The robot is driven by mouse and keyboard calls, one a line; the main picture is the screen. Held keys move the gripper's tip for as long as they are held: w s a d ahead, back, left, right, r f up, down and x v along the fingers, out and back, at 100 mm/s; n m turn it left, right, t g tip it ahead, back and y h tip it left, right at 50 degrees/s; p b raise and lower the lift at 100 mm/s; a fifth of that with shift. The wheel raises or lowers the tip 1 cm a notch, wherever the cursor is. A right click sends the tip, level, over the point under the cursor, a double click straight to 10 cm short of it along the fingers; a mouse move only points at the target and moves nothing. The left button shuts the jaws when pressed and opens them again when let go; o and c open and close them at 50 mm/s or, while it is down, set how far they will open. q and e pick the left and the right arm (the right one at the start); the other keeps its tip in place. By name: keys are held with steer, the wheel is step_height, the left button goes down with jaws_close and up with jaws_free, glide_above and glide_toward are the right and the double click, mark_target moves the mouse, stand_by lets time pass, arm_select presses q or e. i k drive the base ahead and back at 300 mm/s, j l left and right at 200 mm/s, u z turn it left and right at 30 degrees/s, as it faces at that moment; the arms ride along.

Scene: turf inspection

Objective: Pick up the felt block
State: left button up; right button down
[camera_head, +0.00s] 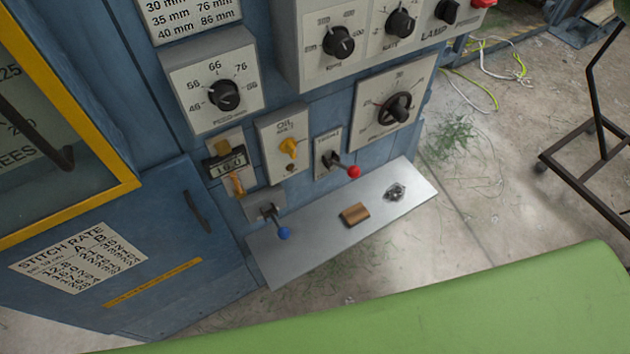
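A small brown block (354,214), which looks like the felt block, lies on a grey metal shelf (310,248) that juts from the front of a blue machine. It lies flat near the middle of the shelf, apart from the levers. A small dark metallic item (395,191) lies to its right on the same shelf; I cannot tell what it is. Neither of my grippers shows in the head view.
Above the shelf, a red-knobbed lever (353,172) and a blue-knobbed lever (284,232) stick out from the blue machine panel (180,165). Several dials sit higher up. A green surface (480,310) fills the foreground. A dark-framed cart (590,150) stands at right on concrete floor.

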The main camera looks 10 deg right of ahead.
mark_target(357, 214)
steer(key=l+z, duration=0.1)
steer(key=z, duration=0.65)
